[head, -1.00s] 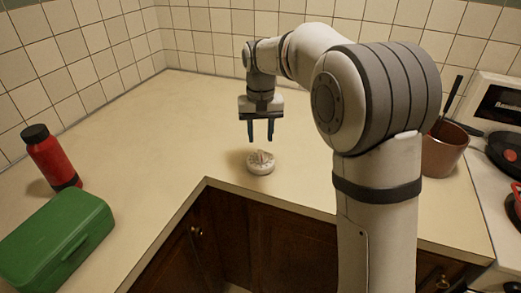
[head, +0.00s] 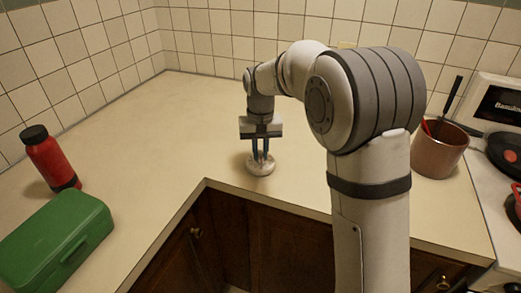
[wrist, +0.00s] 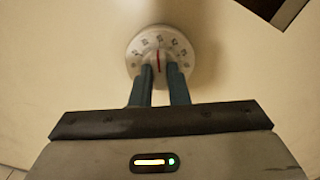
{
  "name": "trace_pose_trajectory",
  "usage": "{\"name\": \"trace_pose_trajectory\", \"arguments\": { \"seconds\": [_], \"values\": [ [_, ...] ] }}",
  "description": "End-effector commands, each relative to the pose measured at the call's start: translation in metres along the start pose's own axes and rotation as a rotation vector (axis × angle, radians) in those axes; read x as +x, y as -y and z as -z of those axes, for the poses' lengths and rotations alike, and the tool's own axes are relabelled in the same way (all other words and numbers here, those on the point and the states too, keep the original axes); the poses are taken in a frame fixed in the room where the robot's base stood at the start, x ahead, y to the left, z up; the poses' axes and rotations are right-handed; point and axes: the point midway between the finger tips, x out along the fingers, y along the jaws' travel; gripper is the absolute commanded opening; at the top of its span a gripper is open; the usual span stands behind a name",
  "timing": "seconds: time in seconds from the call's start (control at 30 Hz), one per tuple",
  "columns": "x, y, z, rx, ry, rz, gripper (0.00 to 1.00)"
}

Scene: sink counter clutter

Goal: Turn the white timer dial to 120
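The white timer dial (head: 260,168) sits on the beige counter near its inner corner edge. In the wrist view the dial (wrist: 160,42) shows a round face with dark marks around the rim, too small to read surely, and a red line pointing roughly up the picture. My gripper (head: 261,157) points down at the dial. Its two blue-grey fingers (wrist: 160,68) are drawn close together, one on each side of the dial's raised middle grip, and look shut on it. The fingers hide the near part of the dial's face.
A red bottle (head: 50,160) with a black cap and a green box (head: 58,240) stand at the left. A brown pot (head: 437,155) with utensils and a black pan (head: 507,150) are at the right. The counter around the dial is clear.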

Motion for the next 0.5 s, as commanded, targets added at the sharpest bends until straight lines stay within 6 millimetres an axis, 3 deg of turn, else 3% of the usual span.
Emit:
{"name": "trace_pose_trajectory", "arguments": {
  "seconds": [0.17,0.5],
  "values": [
    [-0.0001,0.0002,0.0,0.0,0.0,0.0,0.0],
    [-0.0011,0.0006,0.0001,0.073,0.0,0.0,0.0]
  ]
}}
